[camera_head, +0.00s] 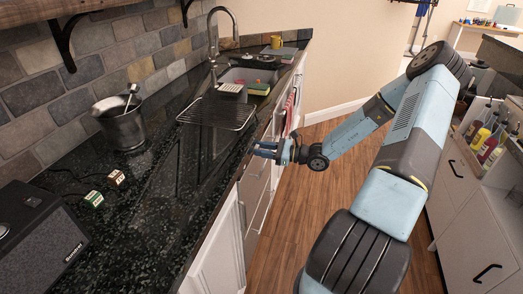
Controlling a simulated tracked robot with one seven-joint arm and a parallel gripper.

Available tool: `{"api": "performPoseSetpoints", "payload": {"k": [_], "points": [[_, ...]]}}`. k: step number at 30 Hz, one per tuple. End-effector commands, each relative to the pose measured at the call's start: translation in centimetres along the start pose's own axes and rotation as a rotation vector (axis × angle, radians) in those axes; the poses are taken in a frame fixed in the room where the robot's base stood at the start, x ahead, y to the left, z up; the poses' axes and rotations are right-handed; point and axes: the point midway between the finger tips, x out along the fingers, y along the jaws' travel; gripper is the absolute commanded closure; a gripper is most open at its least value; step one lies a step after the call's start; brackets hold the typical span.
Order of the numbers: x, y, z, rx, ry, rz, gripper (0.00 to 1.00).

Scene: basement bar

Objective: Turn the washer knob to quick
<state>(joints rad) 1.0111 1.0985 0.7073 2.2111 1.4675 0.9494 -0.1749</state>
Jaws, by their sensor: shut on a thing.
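My gripper (264,150) reaches from the right to the front edge of the dark counter, at the top of a silver-grey appliance front (256,188) that looks like the washer. Its jaws are shut on the washer knob. The knob itself is hidden by the fingers and too small to make out. I cannot read any marking around it or tell which way it points.
The dark stone counter (165,190) runs along the left. On it are a wire rack (217,114), an ice bucket (122,127), a speaker (38,240) and a sink with a faucet (212,45). Bottles (489,140) stand at the right. Wooden floor (300,210) is clear between.

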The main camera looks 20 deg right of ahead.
Motion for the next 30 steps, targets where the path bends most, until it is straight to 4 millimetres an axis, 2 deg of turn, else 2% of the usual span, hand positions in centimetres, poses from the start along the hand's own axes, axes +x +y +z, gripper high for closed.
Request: {"api": "performPoseSetpoints", "payload": {"k": [1, 9, 19, 23, 30], "points": [[-0.1, -0.3, 0.0, -0.003, 0.0, -0.006, 0.66], [-0.1, -0.2, 0.0, -0.002, 0.0, -0.004, 0.42], [-0.6, -0.2, 0.0, -0.001, 0.001, -0.004, 0.42], [-2.1, -0.2, 0.0, -0.002, 0.002, -0.004, 0.42], [-6.8, -0.3, -0.1, -0.002, 0.003, -0.005, 0.42]]}}
